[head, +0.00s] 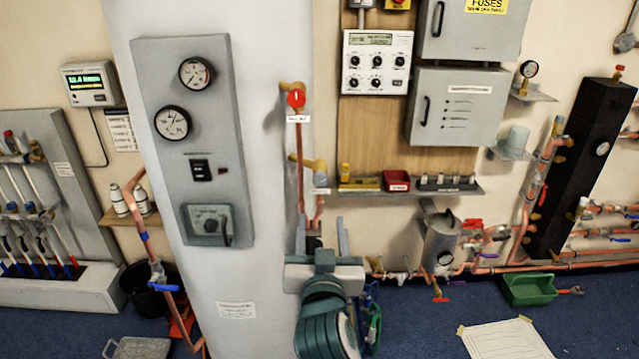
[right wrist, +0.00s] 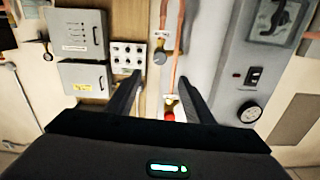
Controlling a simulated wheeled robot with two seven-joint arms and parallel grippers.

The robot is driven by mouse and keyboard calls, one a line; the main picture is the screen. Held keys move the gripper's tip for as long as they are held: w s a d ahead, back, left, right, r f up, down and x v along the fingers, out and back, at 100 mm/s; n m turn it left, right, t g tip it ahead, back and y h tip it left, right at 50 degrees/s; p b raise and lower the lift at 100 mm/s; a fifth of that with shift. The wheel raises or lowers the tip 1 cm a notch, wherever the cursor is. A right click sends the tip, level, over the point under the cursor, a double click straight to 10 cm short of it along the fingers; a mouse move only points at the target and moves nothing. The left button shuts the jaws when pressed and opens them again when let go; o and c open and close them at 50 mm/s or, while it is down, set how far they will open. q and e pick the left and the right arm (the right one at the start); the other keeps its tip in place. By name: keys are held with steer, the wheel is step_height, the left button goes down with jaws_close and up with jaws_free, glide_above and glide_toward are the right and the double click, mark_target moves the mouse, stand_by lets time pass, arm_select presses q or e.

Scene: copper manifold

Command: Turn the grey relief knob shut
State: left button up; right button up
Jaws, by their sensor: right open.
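The grey relief knob (right wrist: 160,57) sits on a brass fitting on a copper pipe in the right wrist view, which is turned upside down. In the head view its brass valve (head: 312,164) is on the pillar, below the red knob (head: 296,98) and above a small white label. My right gripper (head: 321,238) is open and empty, its fingers pointing up just below that valve. In the right wrist view the grey knob appears beyond the open fingertips (right wrist: 160,78), apart from them. My left gripper is not in view.
A grey gauge panel (head: 195,135) stands left of the pipe. A shelf (head: 425,190) with a red bin (head: 396,181) and grey electrical boxes (head: 455,108) are to the right. A metal canister (head: 441,240) stands lower right.

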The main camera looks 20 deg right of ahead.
steer(key=b, duration=0.1)
glide_toward(320, 182)
steer(key=b+x, duration=0.2)
steer(key=x, duration=0.7)
steer(key=shift+w+d+f+b, duration=0.1)
steer(key=shift+w+f+b, duration=0.05)
steer(key=shift+b, duration=0.15)
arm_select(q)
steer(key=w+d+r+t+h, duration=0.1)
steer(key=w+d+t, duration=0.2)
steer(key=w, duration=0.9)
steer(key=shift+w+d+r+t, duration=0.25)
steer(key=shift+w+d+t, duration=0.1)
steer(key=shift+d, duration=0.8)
arm_select(e)
steer(key=shift+w+d, duration=0.15)
steer(key=shift+w, duration=0.4)
steer(key=c, duration=1)
steer(key=shift+c, duration=0.2)
